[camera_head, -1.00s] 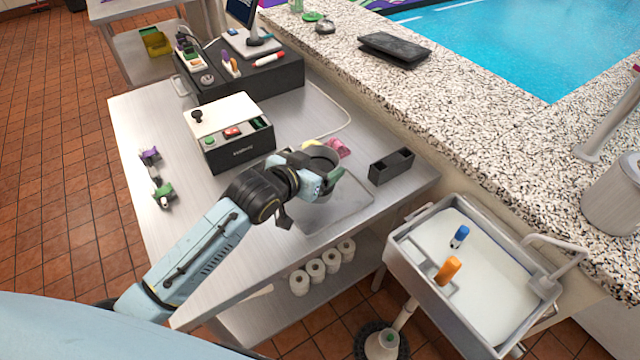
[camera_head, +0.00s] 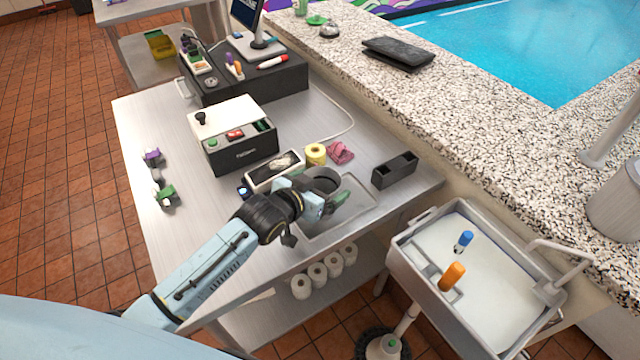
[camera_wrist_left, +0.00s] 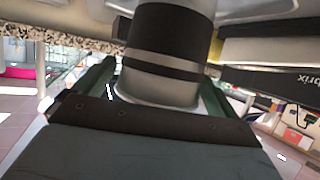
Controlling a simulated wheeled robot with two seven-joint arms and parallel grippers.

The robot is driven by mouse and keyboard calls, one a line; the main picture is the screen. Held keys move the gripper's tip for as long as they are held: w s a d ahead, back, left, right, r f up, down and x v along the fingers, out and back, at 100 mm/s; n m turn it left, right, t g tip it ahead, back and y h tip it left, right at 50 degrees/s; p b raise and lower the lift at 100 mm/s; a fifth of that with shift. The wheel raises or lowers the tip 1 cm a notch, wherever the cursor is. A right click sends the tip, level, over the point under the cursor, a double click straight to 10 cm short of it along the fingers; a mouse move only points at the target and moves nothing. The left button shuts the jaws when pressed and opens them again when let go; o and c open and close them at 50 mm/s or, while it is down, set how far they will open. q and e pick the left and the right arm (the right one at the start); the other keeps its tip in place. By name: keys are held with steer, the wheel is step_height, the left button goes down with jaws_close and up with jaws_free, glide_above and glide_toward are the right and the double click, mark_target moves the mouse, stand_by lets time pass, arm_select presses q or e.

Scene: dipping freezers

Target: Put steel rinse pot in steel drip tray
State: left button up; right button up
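The steel rinse pot (camera_head: 322,175), round with a dark mouth, is at my left gripper (camera_head: 328,198), over the back left part of the steel drip tray. In the left wrist view the pot (camera_wrist_left: 165,75) is steel with dark bands and stands between the two green fingers, which look shut on it. The shallow rectangular steel drip tray (camera_head: 362,206) lies on the steel table, partly hidden by my gripper and the pot. I cannot tell whether the pot's base touches the tray. My right gripper is not in view.
A dark holder (camera_head: 394,172), yellow roll (camera_head: 316,154), pink cloth (camera_head: 341,152) and black-rimmed tray (camera_head: 262,182) surround the drip tray. A control box (camera_head: 240,152) stands behind. A grey sink cart (camera_head: 480,290) stands right. The table's left part is mostly clear.

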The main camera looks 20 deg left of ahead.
arm_select(q)
steer(key=shift+r, duration=0.1)
steer(key=shift+r, duration=0.15)
steer(key=v, duration=1.2)
steer(key=shift+p, duration=0.3)
stand_by(1.0)
